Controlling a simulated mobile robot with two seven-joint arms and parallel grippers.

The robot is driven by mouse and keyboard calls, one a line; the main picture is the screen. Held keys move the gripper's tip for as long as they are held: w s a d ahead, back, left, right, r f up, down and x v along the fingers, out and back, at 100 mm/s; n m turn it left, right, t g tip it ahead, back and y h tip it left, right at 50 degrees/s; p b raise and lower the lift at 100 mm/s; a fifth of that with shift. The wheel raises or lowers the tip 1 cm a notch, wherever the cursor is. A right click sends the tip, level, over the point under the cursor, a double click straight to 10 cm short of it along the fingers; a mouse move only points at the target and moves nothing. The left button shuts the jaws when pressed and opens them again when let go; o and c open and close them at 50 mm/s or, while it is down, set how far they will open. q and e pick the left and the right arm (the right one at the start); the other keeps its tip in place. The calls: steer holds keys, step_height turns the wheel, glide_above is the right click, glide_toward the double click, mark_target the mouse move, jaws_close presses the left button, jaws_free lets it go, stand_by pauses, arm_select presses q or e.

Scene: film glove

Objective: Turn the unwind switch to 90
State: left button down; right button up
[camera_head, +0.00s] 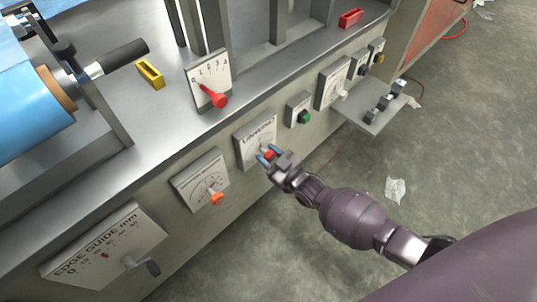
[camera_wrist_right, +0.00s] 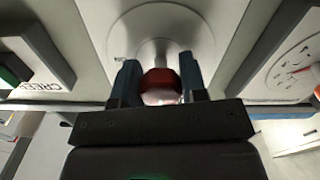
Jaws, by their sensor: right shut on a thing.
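The unwind switch is a light panel (camera_head: 252,136) with partly readable lettering on the front of the machine, near the middle of the head view. Its red knob (camera_head: 268,153) also shows in the right wrist view (camera_wrist_right: 160,84), in front of a round pale plate (camera_wrist_right: 190,35). My right gripper (camera_head: 270,154) is shut on the red knob, with one blue finger on each side of it. The gripper also fills the lower part of the right wrist view (camera_wrist_right: 160,85). The knob's angle is hard to read because the gripper covers part of the dial. My left gripper is not in view.
A dial with an orange knob (camera_head: 216,198) is left of the switch. A green button box (camera_head: 303,116) is right of it. A red lever (camera_head: 214,97) stands above on the ledge. A small shelf (camera_head: 371,119) juts out at right. The floor below is mostly clear.

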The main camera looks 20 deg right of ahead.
steer(key=m, duration=0.4)
steer(key=shift+a+m, duration=0.1)
steer(key=shift+m, duration=0.3)
steer(key=m, duration=0.4)
steer(key=shift+s+m, duration=0.15)
steer(key=shift+m, duration=0.15)
steer(key=m+b, duration=0.1)
steer(key=m, duration=0.4)
steer(key=shift+a, duration=0.1)
steer(key=shift+m+b, duration=0.5)
steer(key=shift+m, duration=1.1)
steer(key=shift+r, duration=0.1)
steer(key=o, duration=0.9)
steer(key=shift+s, duration=0.1)
